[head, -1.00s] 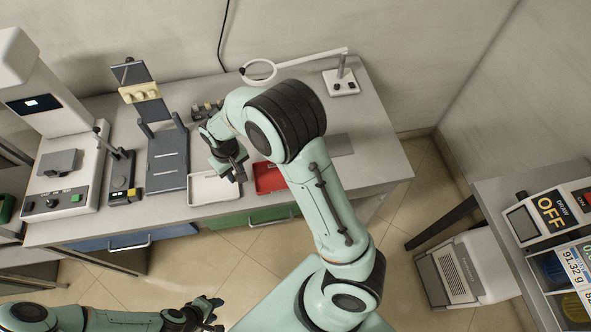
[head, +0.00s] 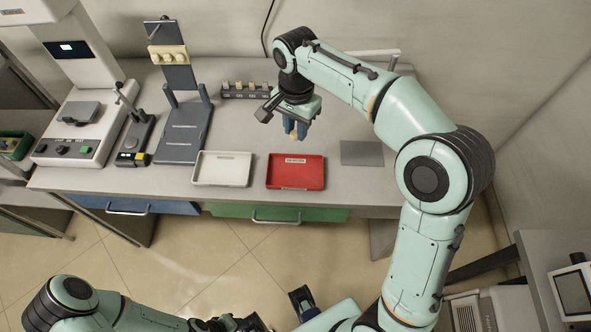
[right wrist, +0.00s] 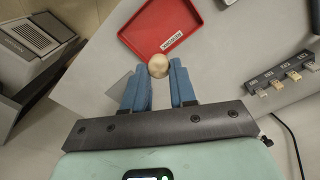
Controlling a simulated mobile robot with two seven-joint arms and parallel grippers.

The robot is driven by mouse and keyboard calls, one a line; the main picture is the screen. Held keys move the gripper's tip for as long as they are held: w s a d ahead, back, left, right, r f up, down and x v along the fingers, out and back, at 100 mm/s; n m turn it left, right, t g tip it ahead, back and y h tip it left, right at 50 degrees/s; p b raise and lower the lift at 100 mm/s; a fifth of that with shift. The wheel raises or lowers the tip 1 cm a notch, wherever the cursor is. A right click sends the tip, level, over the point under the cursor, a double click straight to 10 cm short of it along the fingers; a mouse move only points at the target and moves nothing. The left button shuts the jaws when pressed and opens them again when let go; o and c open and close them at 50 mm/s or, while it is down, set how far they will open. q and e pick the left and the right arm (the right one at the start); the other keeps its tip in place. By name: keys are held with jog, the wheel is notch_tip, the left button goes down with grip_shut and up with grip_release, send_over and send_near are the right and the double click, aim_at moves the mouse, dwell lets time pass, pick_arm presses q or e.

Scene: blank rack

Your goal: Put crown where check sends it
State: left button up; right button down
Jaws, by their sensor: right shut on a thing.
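My right gripper (head: 296,130) hangs over the far edge of the red tray (head: 309,175), fingers pointing down. It is shut on the crown, a small round beige-gold piece (right wrist: 158,65) between its blue fingertips in the right wrist view. The crown appears apart from the tray, above the table. A white tray (head: 222,183) lies left of the red one and looks empty. My left gripper (head: 238,323) is partly cut off at the bottom edge; its jaws are unclear.
A dark rack (head: 245,94) with several small pale pieces stands behind the trays. A grey stand (head: 183,135), a small dark device (head: 134,140) and a white machine (head: 78,130) fill the left. A flat grey plate (head: 362,153) lies right of the red tray.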

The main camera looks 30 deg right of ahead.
aim_at(296, 172)
notch_tip(296, 172, down, 17)
jog(key=shift+r+b, duration=0.2)
jog(key=shift+b, duration=0.85)
jog(key=shift+f, duration=0.1)
jog(key=c, duration=0.9)
grip_release()
notch_tip(296, 172, up, 12)
jog(key=p, duration=0.1)
jog(key=shift+p, duration=0.35)
